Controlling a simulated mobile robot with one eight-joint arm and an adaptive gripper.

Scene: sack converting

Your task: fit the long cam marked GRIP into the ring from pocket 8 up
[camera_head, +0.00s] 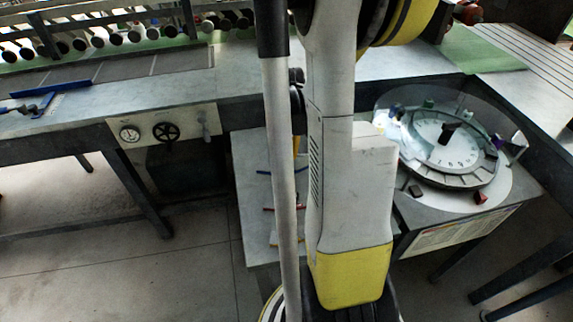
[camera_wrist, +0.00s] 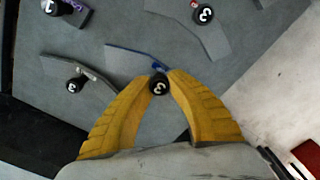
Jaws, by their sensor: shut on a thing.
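In the wrist view, my gripper (camera_wrist: 159,80) has its two yellow fingers closed on a round black knob (camera_wrist: 159,87) with a pale mark. The knob sits at the end of a grey, blue-edged cam (camera_wrist: 128,60). I cannot tell whether that cam is lifted off the grey surface, and the word GRIP cannot be read. In the head view, the ring (camera_head: 470,178) is a round plate with pockets around a white numbered dial (camera_head: 445,143), at the right under a clear disc. Pocket 8 cannot be picked out. My gripper is hidden in the head view.
Other cams with black knobs lie near my fingers: one at left (camera_wrist: 75,84), one at upper right (camera_wrist: 203,15), one at upper left (camera_wrist: 52,7). In the head view, a small red-and-black block (camera_head: 480,198) lies by the ring.

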